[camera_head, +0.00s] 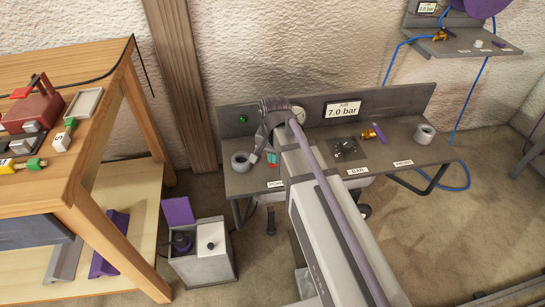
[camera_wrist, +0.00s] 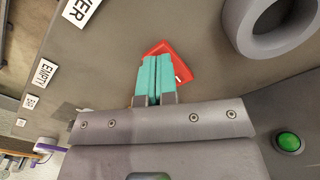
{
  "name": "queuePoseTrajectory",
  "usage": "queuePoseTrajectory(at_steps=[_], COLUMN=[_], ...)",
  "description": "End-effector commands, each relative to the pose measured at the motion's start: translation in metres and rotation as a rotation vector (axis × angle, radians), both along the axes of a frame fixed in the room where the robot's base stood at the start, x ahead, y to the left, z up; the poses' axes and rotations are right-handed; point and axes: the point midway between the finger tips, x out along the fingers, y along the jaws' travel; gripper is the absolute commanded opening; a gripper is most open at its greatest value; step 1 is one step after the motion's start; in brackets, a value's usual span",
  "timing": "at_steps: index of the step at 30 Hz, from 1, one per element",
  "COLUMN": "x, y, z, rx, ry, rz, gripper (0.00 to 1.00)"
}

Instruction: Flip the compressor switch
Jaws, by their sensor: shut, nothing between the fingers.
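The red switch (camera_wrist: 166,47) shows in the wrist view, partly covered by my gripper (camera_wrist: 156,60). Its teal fingers are together with nothing between them, and their tips overlap the switch. I cannot tell whether they touch it. In the head view my gripper (camera_head: 271,157) is low over the left part of the grey bench (camera_head: 310,165), behind a label that seems to read POWER (camera_head: 275,184). The display above the bench reads AIR 7.0 bar (camera_head: 342,108).
A grey ring (camera_wrist: 275,25) lies beside the switch, and a green lamp (camera_wrist: 288,142) is on the back panel. A brass valve with a purple handle (camera_head: 372,133) and another grey ring (camera_head: 424,133) are farther right. A wooden workbench (camera_head: 125,95) stands left.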

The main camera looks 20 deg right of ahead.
Motion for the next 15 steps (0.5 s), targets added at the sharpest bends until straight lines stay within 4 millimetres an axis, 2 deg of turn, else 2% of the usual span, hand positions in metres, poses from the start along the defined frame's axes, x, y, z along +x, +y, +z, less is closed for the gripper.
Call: queuePoseTrajectory(at_steps=[15], x=[0.0], y=[0.0], z=[0.057], rx=[0.0], ry=[0.0], rz=[0.0], gripper=[0.0])
